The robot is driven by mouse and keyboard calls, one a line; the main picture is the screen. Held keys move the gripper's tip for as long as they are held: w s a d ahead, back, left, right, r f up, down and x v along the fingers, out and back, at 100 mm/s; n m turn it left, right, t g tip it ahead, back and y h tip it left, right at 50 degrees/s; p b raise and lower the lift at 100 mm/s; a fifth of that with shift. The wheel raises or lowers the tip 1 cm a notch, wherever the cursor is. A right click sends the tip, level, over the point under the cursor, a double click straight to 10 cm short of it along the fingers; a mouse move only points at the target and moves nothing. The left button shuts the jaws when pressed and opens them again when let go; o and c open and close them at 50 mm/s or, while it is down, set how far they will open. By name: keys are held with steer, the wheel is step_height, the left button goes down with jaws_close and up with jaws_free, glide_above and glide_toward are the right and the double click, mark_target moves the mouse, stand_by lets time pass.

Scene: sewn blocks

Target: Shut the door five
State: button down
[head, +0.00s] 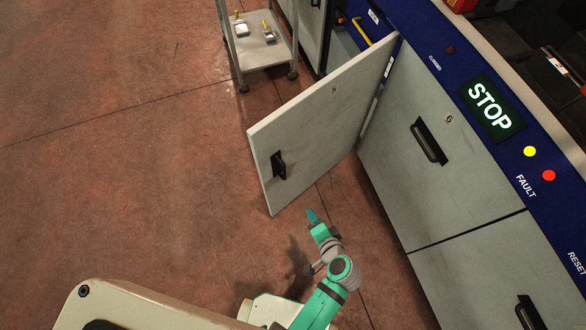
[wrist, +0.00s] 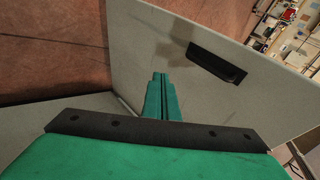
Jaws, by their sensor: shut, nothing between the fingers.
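The open grey door (head: 310,120) swings out from the cabinet row; its small number is hard to read. My gripper (head: 312,216) is shut and empty, just below the door's lower corner in the head view, on the side of the face with the handle. In the wrist view the closed fingers (wrist: 161,92) point at the grey door panel (wrist: 215,112), with the black handle (wrist: 215,65) to their right. Whether the fingertips touch the door I cannot tell.
A closed door marked 6 (head: 400,140) stands right of the open one. A blue panel with a STOP display (head: 490,107) runs above it. A metal cart (head: 262,52) stands behind the open door. The red-brown floor (head: 120,150) at left is clear.

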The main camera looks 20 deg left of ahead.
steer(key=w+d+r+n+g+y, duration=0.25)
steer(key=w+r+y, duration=0.4)
steer(key=r, duration=0.55)
steer(key=x, duration=1.4)
steer(key=shift+s+a+r+y, duration=0.2)
steer(key=shift+s+a+y, duration=0.15)
steer(key=shift+y, duration=0.1)
steer(key=shift+n, duration=0.25)
